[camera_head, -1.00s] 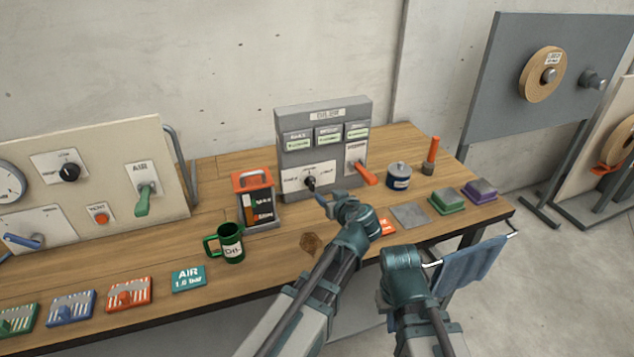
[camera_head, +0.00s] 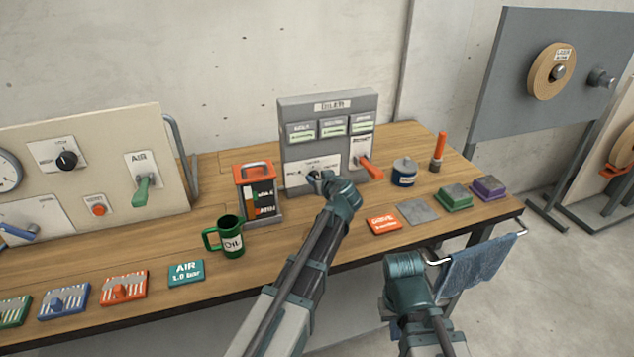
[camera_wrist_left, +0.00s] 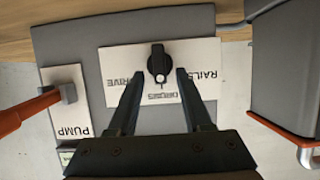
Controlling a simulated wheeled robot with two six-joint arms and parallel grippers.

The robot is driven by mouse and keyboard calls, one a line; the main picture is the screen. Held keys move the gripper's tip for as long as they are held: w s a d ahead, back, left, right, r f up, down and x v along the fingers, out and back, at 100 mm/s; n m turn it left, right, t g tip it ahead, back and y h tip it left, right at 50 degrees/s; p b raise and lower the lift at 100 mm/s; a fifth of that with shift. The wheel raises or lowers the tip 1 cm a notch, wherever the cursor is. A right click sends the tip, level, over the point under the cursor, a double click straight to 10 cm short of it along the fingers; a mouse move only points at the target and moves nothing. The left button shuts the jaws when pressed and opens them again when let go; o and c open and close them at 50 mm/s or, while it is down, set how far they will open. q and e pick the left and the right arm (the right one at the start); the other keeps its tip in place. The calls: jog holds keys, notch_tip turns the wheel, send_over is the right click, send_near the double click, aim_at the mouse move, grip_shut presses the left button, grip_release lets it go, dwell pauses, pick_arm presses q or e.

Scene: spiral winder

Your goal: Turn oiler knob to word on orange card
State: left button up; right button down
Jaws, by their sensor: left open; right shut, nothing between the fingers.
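The grey oiler panel (camera_head: 330,110) stands at the back of the bench. Its black knob (camera_wrist_left: 160,64) sits on a white plate (camera_wrist_left: 115,62) reading DRIVE, DRUMS and RAILS; in the upside-down left wrist view the white mark is at DRUMS. My left gripper (camera_wrist_left: 157,80) is open, its fingers on both sides of the knob; I cannot tell whether they touch it. In the head view my left gripper (camera_head: 318,180) covers much of the knob. The orange card (camera_head: 383,220) lies on the bench and reads DRIVE. My right gripper is hidden below its wrist in the head view.
An orange-handled pump lever (camera_head: 370,167) is on the panel's right. An orange-topped caddy (camera_head: 255,190) stands close left of the panel, with a green oil mug (camera_head: 230,238) in front. A blue pot (camera_head: 404,172) stands to the right.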

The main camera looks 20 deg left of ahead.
pick_arm(q)
jog(key=shift+w+a+f, duration=0.25)
jog(key=shift+w+a, duration=0.1)
jog(key=shift+w, duration=0.15)
jog(key=shift+c, duration=0.3)
grip_shut()
